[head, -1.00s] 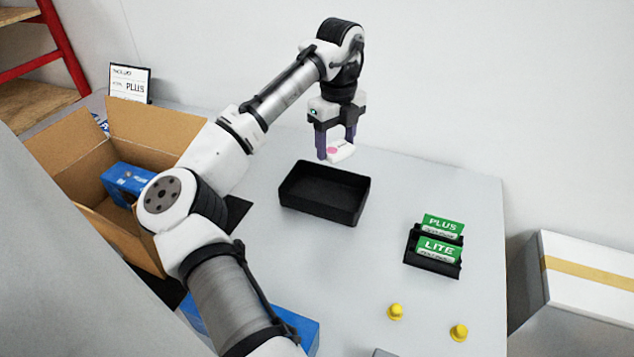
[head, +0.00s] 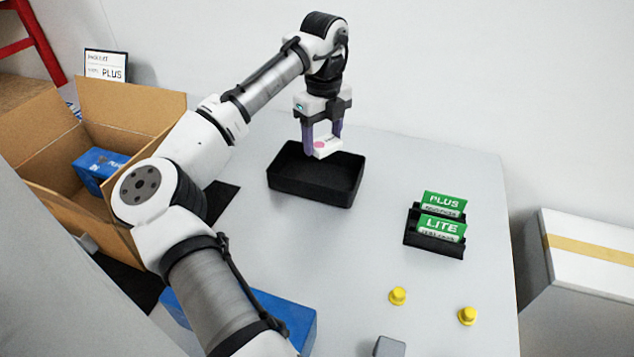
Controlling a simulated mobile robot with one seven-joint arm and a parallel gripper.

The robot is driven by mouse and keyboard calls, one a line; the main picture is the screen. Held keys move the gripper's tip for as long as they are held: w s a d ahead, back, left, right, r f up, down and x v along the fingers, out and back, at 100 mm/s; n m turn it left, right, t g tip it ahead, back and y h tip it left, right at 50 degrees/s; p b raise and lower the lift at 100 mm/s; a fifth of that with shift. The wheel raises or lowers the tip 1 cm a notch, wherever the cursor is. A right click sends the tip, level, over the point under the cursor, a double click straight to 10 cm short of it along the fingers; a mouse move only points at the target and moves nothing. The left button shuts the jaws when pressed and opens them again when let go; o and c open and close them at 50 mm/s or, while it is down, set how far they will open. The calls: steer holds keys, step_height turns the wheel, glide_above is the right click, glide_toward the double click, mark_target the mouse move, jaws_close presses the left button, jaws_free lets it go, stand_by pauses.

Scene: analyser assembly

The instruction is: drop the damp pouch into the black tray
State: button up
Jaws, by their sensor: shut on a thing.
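My gripper (head: 322,147) is shut on a small white pouch (head: 328,149) with a pink round mark. The pouch hangs between the fingertips, in the picture over the back part of the black tray (head: 300,193). It seems to be a little above the tray; the exact gap cannot be told. The black tray is an open rectangular box on the grey table, and what I see of its inside looks empty. Whether the pouch is damp cannot be seen.
An open cardboard box (head: 146,104) with a blue box (head: 97,168) inside stands at left. At right are a black holder (head: 434,243) with green PLUS and LITE cards and two yellow knobs (head: 398,296). Another blue box (head: 290,318) lies at the front. The table between tray and holder is clear.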

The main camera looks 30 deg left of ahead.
steer(key=o, duration=1)
step_height(320, 180, up, 14)
steer(key=shift+f+p, duration=0.1)
steer(key=shift+p, duration=0.45)
steer(key=shift+s, duration=0.1)
